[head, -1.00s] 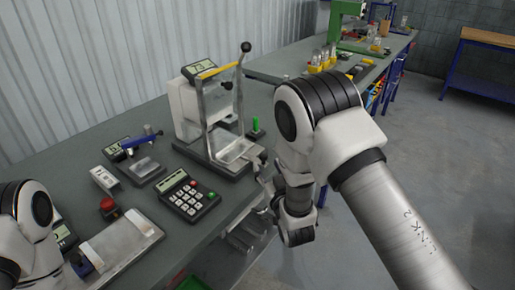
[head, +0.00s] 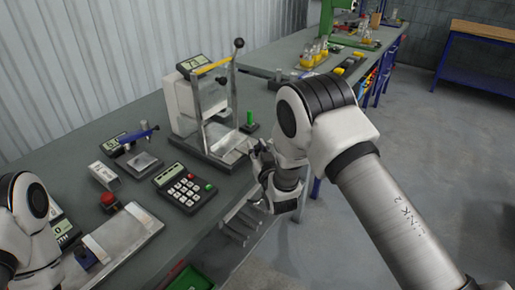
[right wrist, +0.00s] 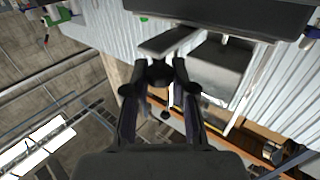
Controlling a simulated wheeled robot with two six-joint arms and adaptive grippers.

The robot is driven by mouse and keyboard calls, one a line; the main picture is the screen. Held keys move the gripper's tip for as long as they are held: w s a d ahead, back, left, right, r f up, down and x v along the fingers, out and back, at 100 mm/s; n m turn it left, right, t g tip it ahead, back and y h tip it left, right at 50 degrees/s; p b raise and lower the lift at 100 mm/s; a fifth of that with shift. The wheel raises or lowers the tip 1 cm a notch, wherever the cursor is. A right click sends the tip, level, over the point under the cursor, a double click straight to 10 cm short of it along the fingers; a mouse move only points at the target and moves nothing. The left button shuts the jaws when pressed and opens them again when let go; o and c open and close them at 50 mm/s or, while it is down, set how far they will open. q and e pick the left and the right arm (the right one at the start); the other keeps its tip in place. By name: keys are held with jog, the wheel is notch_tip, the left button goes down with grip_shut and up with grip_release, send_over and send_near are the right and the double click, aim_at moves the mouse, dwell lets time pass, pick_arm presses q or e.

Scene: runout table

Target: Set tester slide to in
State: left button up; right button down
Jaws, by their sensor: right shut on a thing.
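The tester (head: 182,103) stands on the bench, a pale block with a small display, a yellow bar and a clear guard. Its slide is a flat metal plate (head: 228,146) low at the front, reaching toward the bench's edge. My right gripper (head: 256,148) is at the slide's outer end, seen small and partly behind my own arm. In the right wrist view the fingers (right wrist: 160,73) close together on a small dark part at the end of the slide plate (right wrist: 168,40). My left arm shows at the left edge, but its gripper is out of view.
A keypad box (head: 185,188) lies in front of the tester, with a blue-handled device (head: 138,138) and a metal plate with a red button (head: 109,201) to the left. A green peg (head: 249,118) stands right of the tester. Open floor lies to the right.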

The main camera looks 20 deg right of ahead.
jog(key=shift+w+a+f+b, duration=0.15)
jog(key=shift+w+a+b, duration=0.8)
jog(key=shift+w, duration=0.3)
jog(key=shift+w+a, duration=0.15)
jog(key=shift+w, duration=0.05)
jog(key=c, duration=1.2)
grip_release()
jog(key=shift+s, duration=0.1)
jog(key=shift+o, duration=1.3)
jog(key=s, duration=1.1)
jog(key=shift+s, duration=0.35)
